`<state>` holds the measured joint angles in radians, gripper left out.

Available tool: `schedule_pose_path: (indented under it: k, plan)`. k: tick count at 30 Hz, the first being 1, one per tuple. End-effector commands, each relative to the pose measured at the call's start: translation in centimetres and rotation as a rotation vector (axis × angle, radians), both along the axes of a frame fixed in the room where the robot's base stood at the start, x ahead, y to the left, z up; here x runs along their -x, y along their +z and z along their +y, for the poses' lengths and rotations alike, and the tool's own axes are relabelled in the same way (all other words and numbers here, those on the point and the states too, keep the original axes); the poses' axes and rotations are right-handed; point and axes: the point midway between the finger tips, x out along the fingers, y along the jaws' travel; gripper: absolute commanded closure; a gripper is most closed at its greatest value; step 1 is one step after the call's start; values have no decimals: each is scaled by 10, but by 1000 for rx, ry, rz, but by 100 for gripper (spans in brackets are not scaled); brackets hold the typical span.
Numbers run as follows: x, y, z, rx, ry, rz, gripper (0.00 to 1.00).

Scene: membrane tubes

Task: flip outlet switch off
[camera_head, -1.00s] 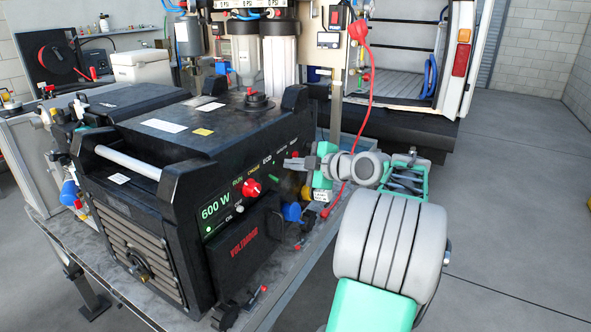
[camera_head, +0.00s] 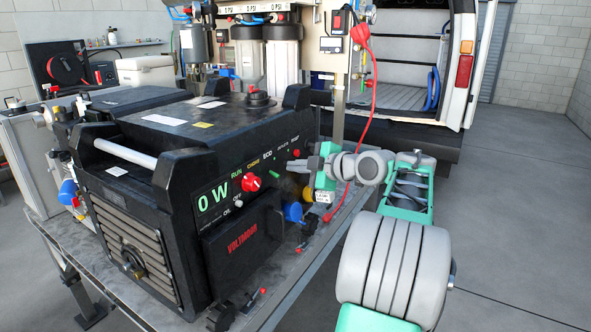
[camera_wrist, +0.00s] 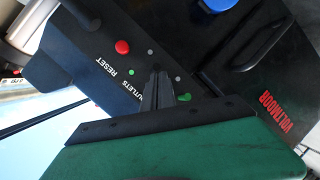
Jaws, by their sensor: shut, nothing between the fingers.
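The generator (camera_head: 218,122) is a black box on the metal table, with a control panel on its right-hand face. Its display (camera_head: 213,202) reads 0 W in green. The OUTLETS label (camera_wrist: 148,95) shows in the wrist view beside my gripper (camera_wrist: 160,72). My gripper is shut and empty, its fingertips close in front of the panel by that label. I cannot tell whether they touch it. The outlet switch itself is not clearly visible; the fingers may hide it. In the head view my gripper (camera_head: 294,165) reaches the panel from the right.
A red knob (camera_head: 250,182) and a red button (camera_wrist: 122,47) by RESET are on the panel. Blue and yellow fittings stand out below. A red cable (camera_head: 370,105) hangs close behind my arm. Open floor lies to the right.

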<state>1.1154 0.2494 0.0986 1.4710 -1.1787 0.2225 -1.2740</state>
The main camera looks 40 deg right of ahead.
Motion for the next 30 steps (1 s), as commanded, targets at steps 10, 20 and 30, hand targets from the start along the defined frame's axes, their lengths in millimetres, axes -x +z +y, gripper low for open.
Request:
schedule_pose_path:
  k: [10, 20, 30]
  plan:
    - [0, 16, 1, 1, 2, 0, 100]
    - [0, 16, 2, 2, 3, -1, 100]
    - [36, 29, 28, 1, 1, -1, 100]
